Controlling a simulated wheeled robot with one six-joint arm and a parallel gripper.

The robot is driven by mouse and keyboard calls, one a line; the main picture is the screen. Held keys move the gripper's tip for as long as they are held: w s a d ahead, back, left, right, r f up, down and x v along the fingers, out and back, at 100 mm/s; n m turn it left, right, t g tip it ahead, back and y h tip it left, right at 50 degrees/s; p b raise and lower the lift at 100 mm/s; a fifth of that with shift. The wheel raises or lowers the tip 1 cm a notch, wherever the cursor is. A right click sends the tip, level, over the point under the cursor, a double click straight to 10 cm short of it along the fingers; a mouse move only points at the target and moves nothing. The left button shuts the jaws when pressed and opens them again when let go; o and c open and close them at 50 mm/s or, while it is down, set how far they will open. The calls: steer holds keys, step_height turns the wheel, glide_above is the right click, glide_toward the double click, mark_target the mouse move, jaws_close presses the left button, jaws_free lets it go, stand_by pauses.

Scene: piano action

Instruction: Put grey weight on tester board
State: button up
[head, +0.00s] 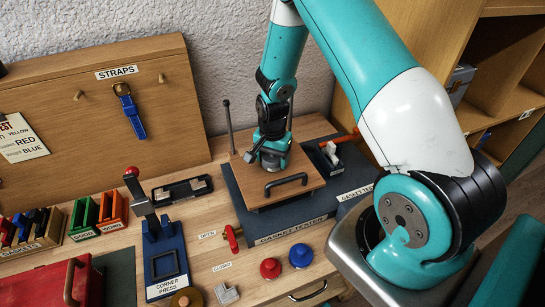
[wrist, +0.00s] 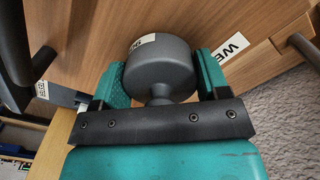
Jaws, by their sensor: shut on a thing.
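The grey weight (wrist: 160,68) is a squat round body with a narrower neck, and it sits between the two fingers of my gripper (wrist: 162,85) in the wrist view. My gripper is shut on it. The wooden tester board (head: 247,185) of the gasket tester lies below my gripper (head: 270,158) in the head view, with a black handle at its front. In the wrist view the wooden surface (wrist: 215,22) is right beyond the weight, with a label beginning "WE". The arm hides the weight in the head view, and I cannot tell if it touches the board.
A dark upright post (head: 228,125) stands at the board's back left. A red-handled clamp (head: 338,142) is to the right. A blue corner press (head: 163,255), a red knob (head: 270,268) and a blue knob (head: 300,255) are in front. The straps panel (head: 100,90) stands behind left.

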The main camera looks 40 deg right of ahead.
steer(key=shift+f, duration=0.1)
steer(key=o, duration=1.5)
steer(key=shift+o, duration=0.2)
step_height(320, 180, up, 12)
steer(key=b, duration=0.3)
steer(key=shift+f, duration=0.25)
steer(key=s+a+r+n+y, duration=0.1)
steer(key=s+a+r+n, duration=0.4)
steer(key=a+r, duration=0.15)
steer(key=s+a+r+n+y, duration=0.1)
steer(key=s+a+r+n, duration=0.35)
steer(key=a, duration=0.35)
steer(key=s+a+r+n+y, duration=0.1)
steer(key=s+a+r+n, duration=0.1)
steer(key=s+n, duration=0.3)
steer(key=s+a+r+n+y, duration=0.1)
steer(key=s+a+r+n, duration=0.1)
steer(key=s+a+n, duration=0.3)
steer(key=s, duration=0.3)
steer(key=shift+r, duration=0.35)
